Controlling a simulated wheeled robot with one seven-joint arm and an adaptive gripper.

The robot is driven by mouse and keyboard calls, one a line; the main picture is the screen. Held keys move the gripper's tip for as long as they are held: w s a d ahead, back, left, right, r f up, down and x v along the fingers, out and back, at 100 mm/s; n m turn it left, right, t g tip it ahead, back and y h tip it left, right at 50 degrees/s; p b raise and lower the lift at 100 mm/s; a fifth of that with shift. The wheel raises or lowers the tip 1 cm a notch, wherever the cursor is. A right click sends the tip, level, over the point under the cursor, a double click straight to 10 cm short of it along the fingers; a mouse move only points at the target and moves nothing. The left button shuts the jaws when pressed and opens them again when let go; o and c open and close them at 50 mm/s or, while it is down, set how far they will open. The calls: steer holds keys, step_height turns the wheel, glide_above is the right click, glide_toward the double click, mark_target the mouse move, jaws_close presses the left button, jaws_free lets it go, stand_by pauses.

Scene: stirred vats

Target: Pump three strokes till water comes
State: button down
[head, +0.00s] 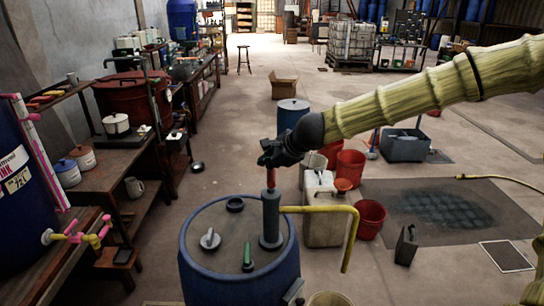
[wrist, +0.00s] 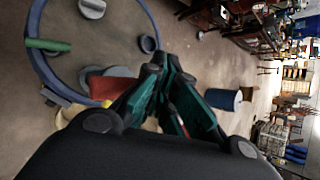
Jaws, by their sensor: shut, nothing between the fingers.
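A blue drum (head: 200,262) with a grey lid stands at the front centre of the head view. A grey hand pump (head: 270,218) rises from its lid, with a red part (head: 271,178) at the top and a yellow spout (head: 330,209) reaching right and bending down. No water shows at the spout's end. My gripper (head: 272,160) is shut, at or just above the pump's red top; I cannot tell if they touch. In the wrist view, the gripper's dark and teal fingers (wrist: 165,98) are together. The drum's blue rim (wrist: 42,65) shows there too.
A pale bucket (head: 330,299) sits low, near the spout's end. A cream jerrycan (head: 322,215) and red buckets (head: 369,217) stand right of the drum. A grey knob (head: 210,240) and green handle (head: 248,255) rise from the lid. A wooden bench (head: 105,170) lies left.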

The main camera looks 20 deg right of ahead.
mark_target(269, 172)
steer(key=shift+f+b, duration=1)
steer(key=shift+f, duration=0.5)
stand_by(1.4)
steer(key=shift+r, duration=0.15)
steer(key=shift+w+r+p, duration=0.1)
steer(key=shift+r+p, duration=3.85)
steer(key=shift+p, duration=0.2)
steer(key=shift+r+p, duration=2.95)
steer(key=shift+p, duration=0.2)
